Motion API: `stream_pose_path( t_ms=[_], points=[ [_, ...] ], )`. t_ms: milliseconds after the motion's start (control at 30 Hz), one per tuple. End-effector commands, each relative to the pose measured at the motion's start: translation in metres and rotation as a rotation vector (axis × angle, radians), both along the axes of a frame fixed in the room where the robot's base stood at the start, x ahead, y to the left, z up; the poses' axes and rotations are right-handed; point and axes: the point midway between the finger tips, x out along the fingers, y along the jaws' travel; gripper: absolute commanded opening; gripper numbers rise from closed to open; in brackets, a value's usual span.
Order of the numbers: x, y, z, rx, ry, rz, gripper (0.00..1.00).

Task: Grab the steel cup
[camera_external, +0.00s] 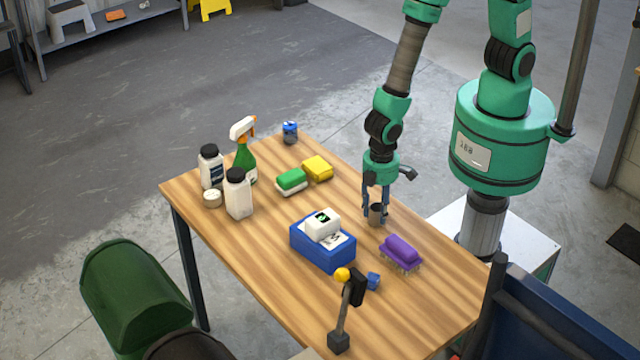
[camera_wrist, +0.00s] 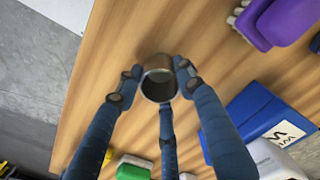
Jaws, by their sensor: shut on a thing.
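The steel cup (camera_external: 376,215) is a small grey metal cup near the table's right edge. In the wrist view the cup (camera_wrist: 159,80) shows its open mouth, with a dark inside. My gripper (camera_external: 376,204) points down with its blue fingers around the cup. In the wrist view my gripper (camera_wrist: 158,76) has its fingers touching the cup's sides, shut on it. The cup looks upright and at or close to the tabletop; I cannot tell if its base touches the wood.
A purple brush (camera_external: 401,252) and a blue box (camera_external: 322,245) with a white device stand near the cup. Green (camera_external: 291,181) and yellow (camera_external: 318,168) sponges, white bottles (camera_external: 238,193) and a spray bottle (camera_external: 244,158) are farther left. The wooden table (camera_external: 270,285) has clear wood at its front left.

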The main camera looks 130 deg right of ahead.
Motion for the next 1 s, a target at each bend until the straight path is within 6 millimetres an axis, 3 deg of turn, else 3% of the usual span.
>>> stream_pose_path(
  t_ms=[333,800,1000],
  points=[
    [-0.001,0.0,0.038,0.0,-0.002,0.0,0.12],
    [-0.103,0.004,0.044,0.0,0.0,0.0,0.12],
    [-0.137,0.005,0.046,0.0,0.001,0.0,0.12]
  ],
)
